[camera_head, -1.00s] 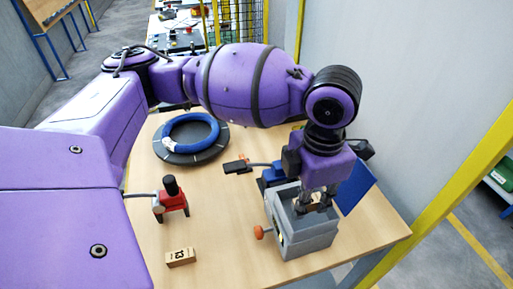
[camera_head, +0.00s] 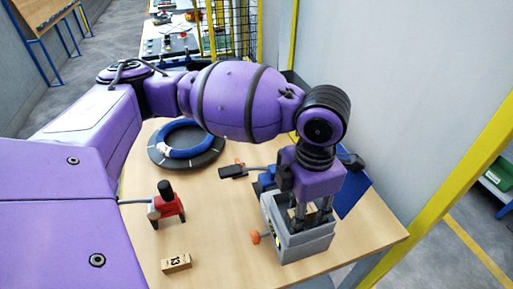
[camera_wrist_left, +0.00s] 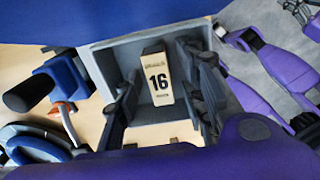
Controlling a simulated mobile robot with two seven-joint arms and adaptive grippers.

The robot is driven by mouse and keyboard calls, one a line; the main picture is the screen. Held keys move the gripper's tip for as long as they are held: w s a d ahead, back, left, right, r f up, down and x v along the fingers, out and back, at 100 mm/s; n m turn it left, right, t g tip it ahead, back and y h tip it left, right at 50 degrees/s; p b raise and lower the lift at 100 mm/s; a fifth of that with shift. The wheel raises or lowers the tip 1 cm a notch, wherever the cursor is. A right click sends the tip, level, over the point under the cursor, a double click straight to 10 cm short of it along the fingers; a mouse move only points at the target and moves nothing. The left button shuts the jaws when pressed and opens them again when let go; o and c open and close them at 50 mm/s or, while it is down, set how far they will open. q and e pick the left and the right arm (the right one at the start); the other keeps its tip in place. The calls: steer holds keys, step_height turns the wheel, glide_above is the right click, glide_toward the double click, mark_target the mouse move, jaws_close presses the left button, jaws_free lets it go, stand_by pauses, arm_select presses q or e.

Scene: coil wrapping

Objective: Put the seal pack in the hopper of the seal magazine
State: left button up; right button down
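The seal pack (camera_wrist_left: 157,78) is a pale, wood-coloured block marked 16. In the left wrist view it is inside the grey, open-topped hopper (camera_wrist_left: 103,72) of the seal magazine, between the fingers of my left gripper (camera_wrist_left: 162,98). A gap shows on each side of the pack, so the gripper is open around it. In the head view the left gripper (camera_head: 311,214) points down into the grey magazine (camera_head: 307,245), which stands at the front right of the table. The fingers partly hide the pack there.
A second wood-coloured block marked 13 (camera_head: 176,263) lies at the table's front. A red tool with a black knob (camera_head: 166,203) stands at left. A blue coil (camera_head: 188,138) lies on a dark round plate behind. A blue panel (camera_head: 352,196) stands beside the magazine.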

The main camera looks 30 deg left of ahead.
arm_select(q)
step_height(320, 180, up, 12)
steer(key=p, duration=0.1)
steer(key=shift+r, duration=0.25)
